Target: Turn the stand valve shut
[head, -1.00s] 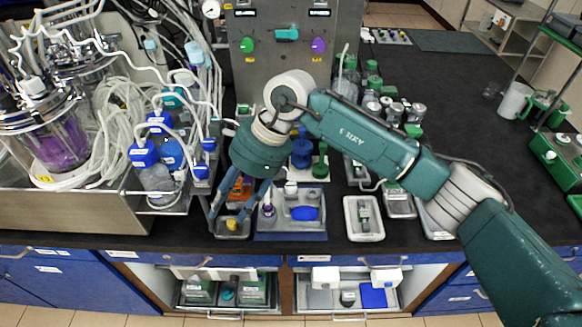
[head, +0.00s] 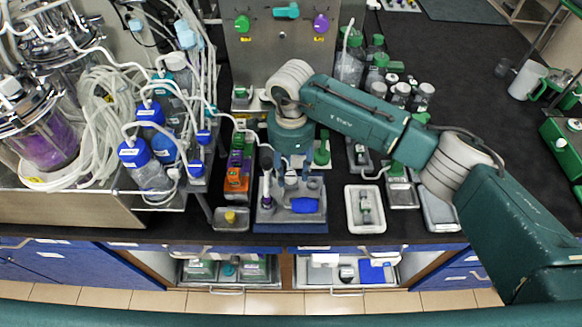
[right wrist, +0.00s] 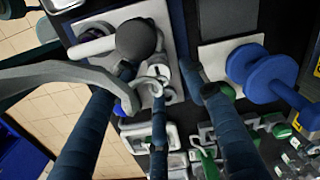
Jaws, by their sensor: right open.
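My right gripper (head: 292,176) points down over the back of a blue tray (head: 265,228) on the black bench. In the right wrist view its dark blue fingers (right wrist: 157,82) are spread, with a small whitish fitting (right wrist: 157,68) between or below them; contact cannot be told. A blue spool-shaped piece (right wrist: 262,76) stands on a pale plate beside the fingers. In the head view a green-topped piece (head: 322,149) stands just right of the gripper. I cannot tell for certain which of these is the stand valve; the gripper partly hides this spot. My left gripper is not in view.
A white tray (head: 352,224) with a small green-and-grey part lies to the right. Blue-capped bottles (head: 150,170) and tubing crowd the left. A control panel (head: 262,60) with coloured knobs rises behind.

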